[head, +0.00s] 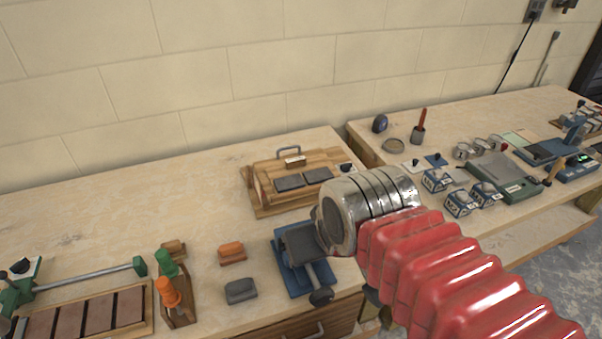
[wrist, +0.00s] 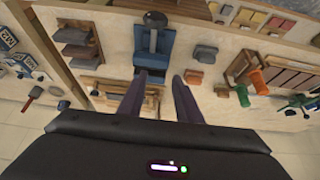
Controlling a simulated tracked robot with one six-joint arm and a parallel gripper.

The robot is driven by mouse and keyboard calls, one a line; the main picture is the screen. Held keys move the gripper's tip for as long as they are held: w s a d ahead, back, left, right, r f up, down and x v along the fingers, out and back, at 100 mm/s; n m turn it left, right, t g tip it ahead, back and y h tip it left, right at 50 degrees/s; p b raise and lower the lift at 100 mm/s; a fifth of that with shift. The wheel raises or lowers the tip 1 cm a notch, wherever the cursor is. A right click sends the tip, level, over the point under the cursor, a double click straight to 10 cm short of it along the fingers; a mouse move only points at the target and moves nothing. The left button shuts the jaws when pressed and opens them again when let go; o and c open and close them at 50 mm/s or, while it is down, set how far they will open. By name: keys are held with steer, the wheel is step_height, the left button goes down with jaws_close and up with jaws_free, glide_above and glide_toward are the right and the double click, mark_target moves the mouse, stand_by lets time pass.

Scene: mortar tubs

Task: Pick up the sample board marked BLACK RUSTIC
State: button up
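A wooden board (head: 262,206) with a grey carrying handle and two dark slabs lies on the bench near the wall, left of my wrist. It bears a small pale label, too small to read, so I cannot tell whether it says BLACK RUSTIC. My gripper's two dark fingers show in the wrist view (wrist: 159,78), apart with nothing between them. Their tips point toward a blue stand with a grey block (wrist: 147,58).
The blue stand (head: 287,273) is close to my wrist. Grey (head: 240,291) and orange (head: 232,253) blocks lie left of it. A wooden tray of brown bricks (head: 95,316) is at lower left. Blue-and-white cubes (head: 437,181) and a green scale (head: 512,186) occupy the right bench. The left bench's rear is clear.

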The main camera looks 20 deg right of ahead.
mark_target(304, 180)
steer(key=o, duration=0.3)
steer(key=shift+w+d, duration=0.1)
steer(key=shift+w, duration=0.1)
steer(key=o, duration=0.9)
steer(key=w+d+f+t, duration=0.1)
steer(key=w+d, duration=0.1)
steer(key=w, duration=0.4)
steer(key=w+d+f+t+h, duration=0.1)
steer(key=w+d, duration=0.2)
steer(key=w, duration=0.2)
steer(key=w+d+f+t+h, duration=0.1)
steer(key=w+d, duration=0.2)
steer(key=w, duration=0.3)
steer(key=shift+w+f+m+t, duration=0.15)
steer(key=shift+w+m+t, duration=0.15)
steer(key=shift+w+m, duration=0.1)
steer(key=shift+w+d+f+n+t+y, duration=0.15)
steer(key=shift+w+d+f+t+y, duration=0.4)
steer(key=shift+w+f, duration=1.1)
steer(key=shift+w+d+f+n+t+y, duration=0.1)
steer(key=shift+w+d+f+t, duration=0.85)
steer(key=shift+w, duration=1.25)
steer(key=shift+w+d+f+n+t+y, duration=0.15)
steer(key=shift+w+d+f+t+y, duration=0.35)
steer(key=shift+w+f, duration=1.2)
steer(key=shift+w+r, duration=0.25)
steer(key=shift+x, duration=4.25)
steer(key=shift+w+d+r, duration=0.1)
